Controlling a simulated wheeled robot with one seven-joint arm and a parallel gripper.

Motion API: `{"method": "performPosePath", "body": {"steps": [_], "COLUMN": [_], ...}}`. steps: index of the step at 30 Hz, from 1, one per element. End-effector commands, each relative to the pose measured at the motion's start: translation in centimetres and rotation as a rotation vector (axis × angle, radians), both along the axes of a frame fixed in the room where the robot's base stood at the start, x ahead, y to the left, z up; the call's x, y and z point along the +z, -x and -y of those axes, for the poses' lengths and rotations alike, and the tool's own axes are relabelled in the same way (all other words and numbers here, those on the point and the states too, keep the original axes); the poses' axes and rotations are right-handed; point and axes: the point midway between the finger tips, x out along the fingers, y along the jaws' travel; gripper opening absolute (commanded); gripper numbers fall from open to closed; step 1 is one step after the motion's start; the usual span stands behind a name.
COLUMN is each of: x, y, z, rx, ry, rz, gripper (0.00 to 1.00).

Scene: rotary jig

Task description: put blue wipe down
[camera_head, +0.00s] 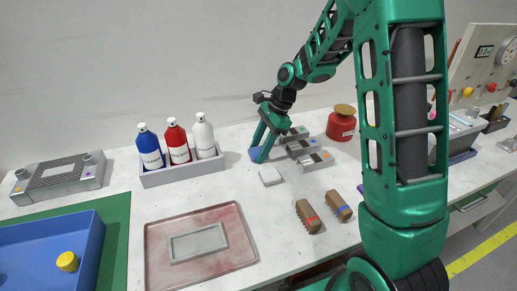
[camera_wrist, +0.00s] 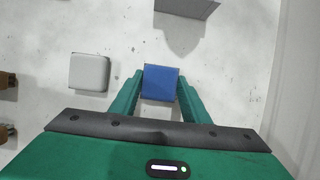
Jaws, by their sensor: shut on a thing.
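The blue wipe (camera_head: 256,154) is a small flat-looking blue block on or just above the white table, right of the bottle tray. It also shows in the wrist view (camera_wrist: 161,82), between the fingertips. My gripper (camera_head: 262,151) is shut on it, with one green finger on each side (camera_wrist: 161,92). My fingers cover part of the wipe in the head view. I cannot tell whether the wipe touches the table.
A white block (camera_head: 270,176) lies close by, left of the wipe in the wrist view (camera_wrist: 90,71). Grey blocks (camera_head: 301,147) stand to the right. The tray (camera_head: 184,174) holds blue, red and white bottles. Two brown brushes (camera_head: 308,216) lie in front. A reddish tray (camera_head: 200,281) is at front left.

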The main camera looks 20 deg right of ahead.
Motion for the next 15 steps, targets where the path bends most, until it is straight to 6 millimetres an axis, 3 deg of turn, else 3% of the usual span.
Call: {"method": "performPosePath", "body": {"steps": [1, 2, 4, 15], "x": [-1.19, -1.26, -1.39, -1.54], "y": [0.64, 0.62, 0.53, 0.43], "z": [0.1, 0.1, 0.08, 0.16], "rx": [-0.005, -0.005, -0.005, -0.004], "ry": [0.005, 0.005, 0.005, 0.006], "rz": [-0.029, -0.031, -0.035, -0.04], "gripper": [0.18, 0.47, 0.61, 0.61]}}
